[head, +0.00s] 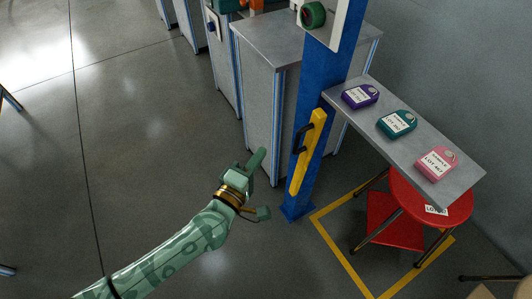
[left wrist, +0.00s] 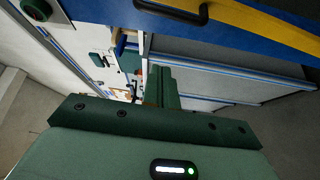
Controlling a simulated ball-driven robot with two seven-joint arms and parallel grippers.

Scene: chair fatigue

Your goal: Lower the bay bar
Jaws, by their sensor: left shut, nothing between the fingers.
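The bay bar (head: 308,152) is a yellow bar with a black handle (head: 301,138). It stands nearly upright against a blue post (head: 327,90). In the left wrist view the yellow bar (left wrist: 265,22) and its black handle (left wrist: 172,10) show along the top edge. My left gripper (head: 262,153) is shut and empty, to the left of the bar and apart from it. Its closed fingers (left wrist: 161,82) point away from the camera in the left wrist view. My right gripper is not in view.
A grey shelf (head: 385,122) right of the post carries purple (head: 360,95), teal (head: 397,123) and pink (head: 436,162) labelled tags. A red stool (head: 400,205) stands below it inside a yellow floor outline (head: 345,255). Grey cabinets (head: 262,90) stand behind my gripper. Floor at left is clear.

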